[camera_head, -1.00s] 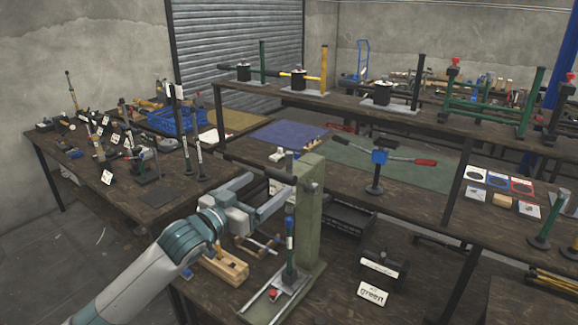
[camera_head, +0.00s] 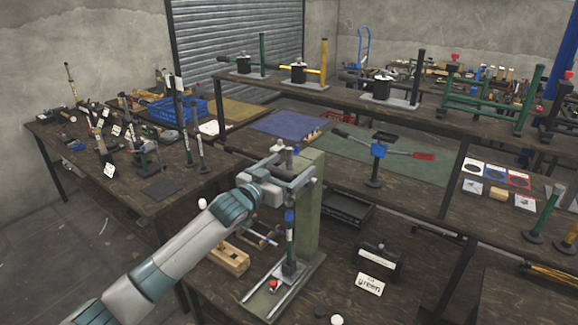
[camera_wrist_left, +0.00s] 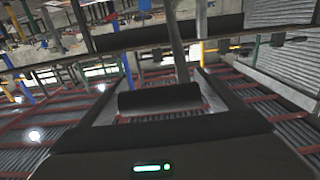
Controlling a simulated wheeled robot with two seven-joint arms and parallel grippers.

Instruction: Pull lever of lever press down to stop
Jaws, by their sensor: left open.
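The lever press has a tall green column (camera_head: 309,215), a dark and blue ram (camera_head: 290,235) and a pale base plate (camera_head: 262,302) with a small red part (camera_head: 273,284) on it. My left gripper (camera_head: 303,176) is open at the upper part of the press, in front of the column. In the left wrist view a dark cylindrical bar (camera_wrist_left: 158,97), apparently the lever's grip, shows between the open fingers. I cannot tell whether they touch it. In the head view the gripper hides most of the lever. My right gripper is not in view.
A wooden block fixture (camera_head: 228,260) stands left of the press base. A black device (camera_head: 378,262) and a card reading "green" (camera_head: 369,285) are to its right. A blue-headed stand with a red-tipped handle (camera_head: 377,152) stands behind on a green mat (camera_head: 425,175).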

